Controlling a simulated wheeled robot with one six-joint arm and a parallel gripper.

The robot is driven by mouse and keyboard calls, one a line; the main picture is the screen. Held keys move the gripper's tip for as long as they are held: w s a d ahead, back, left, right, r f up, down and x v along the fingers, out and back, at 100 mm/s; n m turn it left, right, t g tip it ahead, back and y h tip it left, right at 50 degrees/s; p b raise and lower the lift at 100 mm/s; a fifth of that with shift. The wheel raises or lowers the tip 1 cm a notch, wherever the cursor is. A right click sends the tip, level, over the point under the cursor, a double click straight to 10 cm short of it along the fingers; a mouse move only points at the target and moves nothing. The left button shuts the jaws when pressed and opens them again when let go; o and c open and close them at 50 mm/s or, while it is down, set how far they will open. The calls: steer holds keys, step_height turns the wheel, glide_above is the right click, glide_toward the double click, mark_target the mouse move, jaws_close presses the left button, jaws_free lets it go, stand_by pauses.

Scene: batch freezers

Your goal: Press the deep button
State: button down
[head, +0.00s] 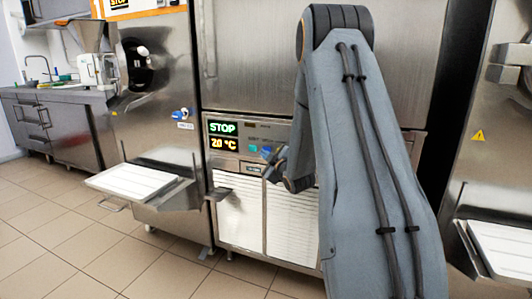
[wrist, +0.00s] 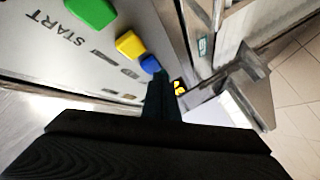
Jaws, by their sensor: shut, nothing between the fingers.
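My gripper (head: 272,160) is shut and empty at the control panel of the middle machine. In the wrist view its closed fingertips (wrist: 160,78) overlap the panel just beside a blue button (wrist: 150,64); I cannot tell whether they touch it. A yellow button (wrist: 130,44) and a large green button (wrist: 92,12) marked START lie in a row with the blue one. Small labels by the buttons are too blurred to read, so I cannot tell which is the deep button.
A machine with a white-topped shelf (head: 133,180) stands at left, and another steel machine (head: 497,140) at right. A bracket-like metal part (wrist: 240,68) juts out near my fingers in the wrist view. Tiled floor (head: 60,225) is clear at front left.

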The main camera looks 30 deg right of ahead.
steer(key=shift+w+d, duration=0.3)
steer(key=shift+d, duration=0.15)
stand_by(0.9)
steer(key=shift+s+a, duration=0.1)
steer(key=shift+a, duration=0.05)
steer(key=shift+s+a, duration=0.5)
steer(key=shift+a, duration=0.05)
steer(key=shift+a, duration=0.1)
steer(key=shift+s+a+p, duration=0.35)
steer(key=shift+s+a, duration=0.4)
steer(key=shift+a, duration=0.2)
steer(key=shift+s+a+p, duration=0.3)
steer(key=shift+s+a, duration=0.45)
steer(key=shift+a, duration=0.2)
steer(key=shift+a, duration=0.1)
